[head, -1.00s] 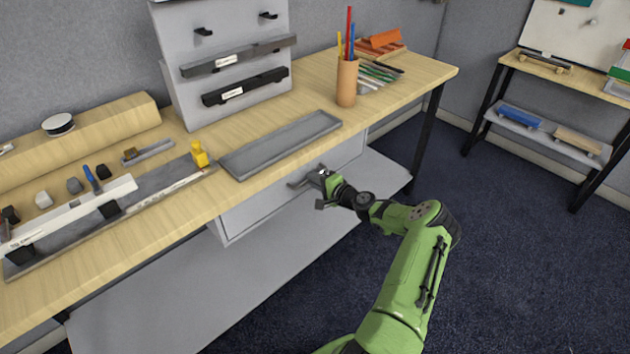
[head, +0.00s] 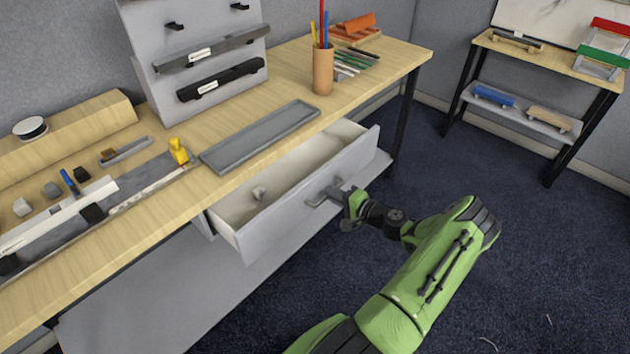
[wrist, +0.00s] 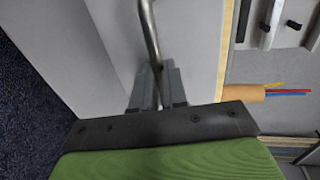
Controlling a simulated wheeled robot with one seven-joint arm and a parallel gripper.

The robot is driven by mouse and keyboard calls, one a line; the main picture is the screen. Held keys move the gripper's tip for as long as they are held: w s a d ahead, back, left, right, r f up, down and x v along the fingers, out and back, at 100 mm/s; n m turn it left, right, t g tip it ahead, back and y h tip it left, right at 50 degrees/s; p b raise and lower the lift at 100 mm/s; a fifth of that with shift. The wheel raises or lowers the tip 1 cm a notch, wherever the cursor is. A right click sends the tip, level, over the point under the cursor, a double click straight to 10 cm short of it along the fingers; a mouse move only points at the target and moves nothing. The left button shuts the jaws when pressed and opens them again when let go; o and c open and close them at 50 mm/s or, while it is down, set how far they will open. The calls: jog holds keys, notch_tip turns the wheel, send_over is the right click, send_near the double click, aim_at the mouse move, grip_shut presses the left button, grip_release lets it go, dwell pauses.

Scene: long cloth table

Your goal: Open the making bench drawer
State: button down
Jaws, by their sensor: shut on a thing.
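The bench drawer (head: 300,198) is pulled partway out from under the wooden bench top (head: 75,245). My gripper (head: 338,192) is at the front of the drawer. In the wrist view my gripper (wrist: 158,85) has its two fingers closed around the handle bar. Part of the handle is hidden between the fingers.
A grey tray (head: 262,137) lies on the bench above the drawer. A pencil cup (head: 322,72) stands behind it to the right. A lower shelf (head: 150,300) runs under the bench. The dark carpet (head: 470,160) to the right is clear, up to a second table (head: 560,65).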

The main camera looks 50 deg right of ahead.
jog(key=f+v, duration=0.3)
jog(key=v, duration=1.1)
jog(key=shift+s+b, duration=0.4)
jog(key=shift+s, duration=0.05)
jog(key=shift+a, duration=0.1)
jog(key=c, duration=1.2)
grip_release()
jog(key=p+v, duration=0.1)
jog(key=v, duration=1.4)
jog(key=shift+s+r, duration=0.1)
jog(key=shift+s, duration=0.25)
